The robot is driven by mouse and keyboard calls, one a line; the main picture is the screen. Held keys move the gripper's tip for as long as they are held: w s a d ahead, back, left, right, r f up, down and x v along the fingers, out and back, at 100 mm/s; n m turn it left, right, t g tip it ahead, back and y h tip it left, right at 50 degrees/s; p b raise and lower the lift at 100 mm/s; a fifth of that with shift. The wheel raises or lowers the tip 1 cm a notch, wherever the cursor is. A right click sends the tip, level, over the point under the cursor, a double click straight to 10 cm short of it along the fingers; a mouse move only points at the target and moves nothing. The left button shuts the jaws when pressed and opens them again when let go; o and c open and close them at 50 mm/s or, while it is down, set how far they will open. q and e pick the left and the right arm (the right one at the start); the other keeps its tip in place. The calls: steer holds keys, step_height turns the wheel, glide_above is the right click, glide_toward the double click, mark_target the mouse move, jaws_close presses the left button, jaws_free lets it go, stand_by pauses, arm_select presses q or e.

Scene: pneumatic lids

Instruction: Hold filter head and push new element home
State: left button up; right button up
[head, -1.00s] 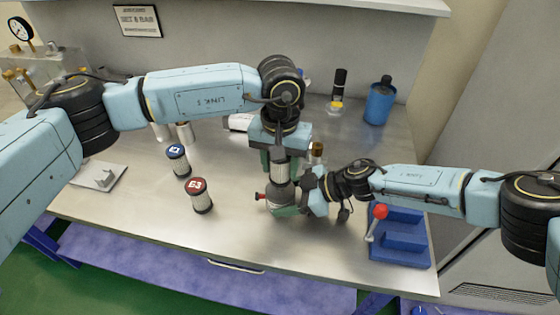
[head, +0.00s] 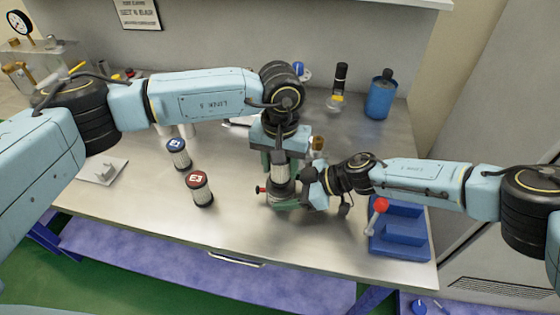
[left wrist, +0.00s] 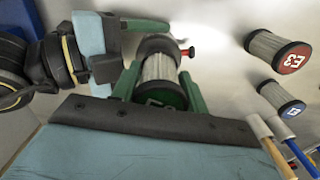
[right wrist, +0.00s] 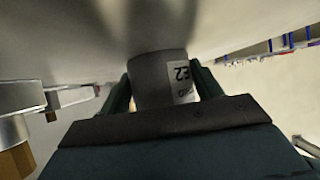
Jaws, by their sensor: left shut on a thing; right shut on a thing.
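The new element (left wrist: 160,72), a pale pleated cylinder with a dark end cap, is between the green fingers of my left gripper (head: 281,162), which is shut on it. The element stands upright over the grey filter head (head: 283,190), its lower end at or in the opening; I cannot tell how deep. My right gripper (head: 303,190) is shut on the filter head from the right. In the right wrist view the grey body (right wrist: 150,68) with an "E2" label sits between its fingers. A red knob (left wrist: 188,51) sticks out beside the head.
A red-capped E3 element (head: 200,188) and a blue-capped element (head: 178,152) stand to the left. A blue tray (head: 400,238) with a red-knobbed lever (head: 380,204) is at the right. A blue canister (head: 381,97) stands behind. The bench front is clear.

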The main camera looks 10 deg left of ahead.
arm_select(q)
steer(key=shift+d+f, duration=0.1)
steer(key=shift+f, duration=0.45)
arm_select(e)
steer(key=shift+s+f, duration=0.25)
steer(key=shift+f, duration=0.05)
arm_select(q)
steer(key=o, duration=1)
steer(key=shift+f, duration=0.1)
arm_select(e)
steer(key=shift+d, duration=0.1)
arm_select(q)
steer(key=shift+o, duration=0.2)
steer(key=shift+d, duration=0.1)
steer(key=shift+d+r, duration=0.1)
steer(key=shift+r, duration=1.5)
steer(key=shift+a+r, duration=0.15)
steer(key=shift+r, duration=0.85)
steer(key=shift+a+r, duration=0.1)
steer(key=shift+r, duration=0.85)
arm_select(e)
steer(key=shift+w, duration=0.15)
